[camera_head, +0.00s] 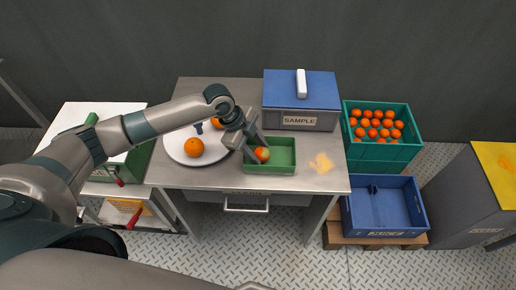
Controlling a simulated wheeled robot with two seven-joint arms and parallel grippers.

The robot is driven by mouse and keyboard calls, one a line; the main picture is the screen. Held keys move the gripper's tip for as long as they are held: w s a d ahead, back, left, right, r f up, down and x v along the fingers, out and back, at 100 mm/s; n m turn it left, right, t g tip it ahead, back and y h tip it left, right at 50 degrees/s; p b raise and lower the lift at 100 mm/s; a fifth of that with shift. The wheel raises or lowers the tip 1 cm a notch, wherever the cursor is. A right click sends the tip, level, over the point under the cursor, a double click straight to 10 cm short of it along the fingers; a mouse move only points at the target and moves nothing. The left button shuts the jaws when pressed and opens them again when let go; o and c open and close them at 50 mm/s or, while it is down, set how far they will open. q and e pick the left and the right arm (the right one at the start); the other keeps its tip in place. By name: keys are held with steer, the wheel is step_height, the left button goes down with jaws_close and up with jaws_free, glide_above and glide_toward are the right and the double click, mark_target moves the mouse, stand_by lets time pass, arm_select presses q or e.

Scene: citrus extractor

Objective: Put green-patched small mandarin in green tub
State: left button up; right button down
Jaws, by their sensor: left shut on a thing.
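A small orange mandarin (262,154) is between the fingers of my left gripper (255,152), at the left part of the green tub (283,169). The gripper is shut on it. The mandarin appears to be inside or just above the tub; I cannot tell if it touches the floor. Any green patch on it is too small to make out. The tub stands on the metal table (325,183) near its front edge. My right gripper is not in view.
A white plate (180,155) left of the tub holds an orange fruit (194,147) and another (216,123) partly behind my arm. A grey SAMPLE box (301,103) with a blue lid stands behind the tub. A green crate of mandarins (381,152) and a blue crate (403,207) stand right of the table.

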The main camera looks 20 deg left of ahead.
arm_select(q)
steer(key=shift+f, duration=0.15)
steer(key=o, duration=1.1)
steer(key=shift+a+r, duration=0.25)
steer(key=shift+r, duration=0.35)
steer(key=shift+b+v, duration=2.05)
steer(key=shift+v, duration=6)
steer(key=shift+s, duration=0.15)
